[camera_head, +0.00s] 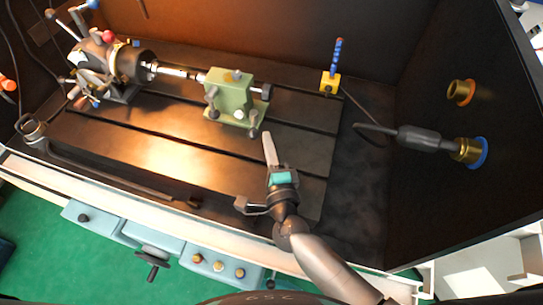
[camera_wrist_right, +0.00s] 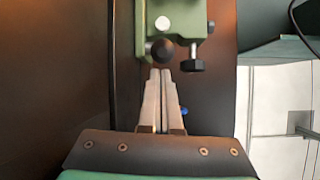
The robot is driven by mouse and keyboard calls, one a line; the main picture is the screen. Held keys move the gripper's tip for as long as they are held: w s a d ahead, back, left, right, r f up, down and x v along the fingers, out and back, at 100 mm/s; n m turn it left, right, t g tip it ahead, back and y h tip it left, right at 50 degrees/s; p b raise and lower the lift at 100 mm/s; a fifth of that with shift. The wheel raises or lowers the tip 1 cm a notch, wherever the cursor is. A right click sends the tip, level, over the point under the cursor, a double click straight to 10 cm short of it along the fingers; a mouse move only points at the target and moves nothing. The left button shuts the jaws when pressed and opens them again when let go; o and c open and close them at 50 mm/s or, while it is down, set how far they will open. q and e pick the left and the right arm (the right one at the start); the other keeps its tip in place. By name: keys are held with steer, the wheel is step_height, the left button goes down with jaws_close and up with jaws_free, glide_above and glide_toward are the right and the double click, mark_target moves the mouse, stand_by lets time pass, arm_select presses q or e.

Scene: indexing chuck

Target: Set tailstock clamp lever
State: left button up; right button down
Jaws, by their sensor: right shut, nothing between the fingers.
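The tailstock is a green block (camera_head: 232,97) on the dark slotted table in the head view; its green body (camera_wrist_right: 176,15) also shows at the top of the right wrist view. A dark round knob (camera_wrist_right: 162,50) sits on its near side, with a black-headed screw (camera_wrist_right: 192,60) to its right. In the head view a dark-ended lever (camera_head: 253,131) hangs at the block's front right. I cannot tell surely which part is the clamp lever. My right gripper (camera_head: 267,136) is shut and empty, its fingertips (camera_wrist_right: 160,73) just short of the round knob. My left gripper is not in view.
An indexing chuck (camera_head: 115,65) with several levers stands at the left, a shaft (camera_head: 178,71) running from it towards the tailstock. A yellow block with a blue hose (camera_head: 330,83) stands at the back right. A grey cylinder (camera_head: 420,137) juts from the right wall. The front table is mostly clear.

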steer(key=shift+w+a, duration=0.2)
steer(key=shift+w, duration=0.65)
steer(key=shift+s+a, duration=0.3)
steer(key=shift+a, duration=0.5)
steer(key=shift+s, duration=0.1)
